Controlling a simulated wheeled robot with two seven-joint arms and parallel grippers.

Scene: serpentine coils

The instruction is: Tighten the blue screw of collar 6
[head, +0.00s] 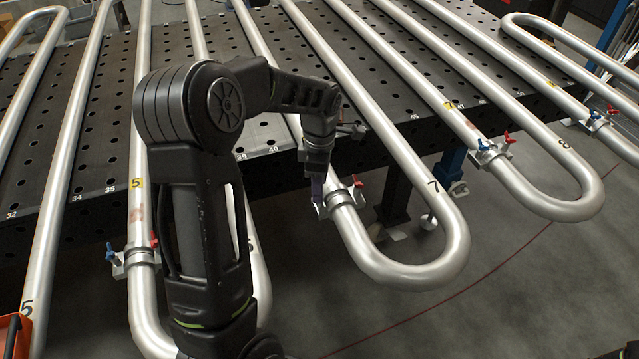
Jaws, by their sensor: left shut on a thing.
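A collar (338,200) clamps the tube end that runs into the bend marked 7. It lies between the collars by yellow tags 5 and 7, so I take it as collar 6; its own tag is not visible. Its red screw (357,182) stands clear on the right side. Its blue screw is hidden at my left gripper (317,192), which points down at the collar's left side. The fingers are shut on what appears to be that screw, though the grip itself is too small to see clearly. My right gripper is not in view.
Another collar (138,258) with blue and red screws is at left, partly behind my arm. More collars sit at right (488,152) and far right (594,122). Bent tubes overhang the perforated table (275,135). An orange object (14,335) is at lower left. Floor is clear lower right.

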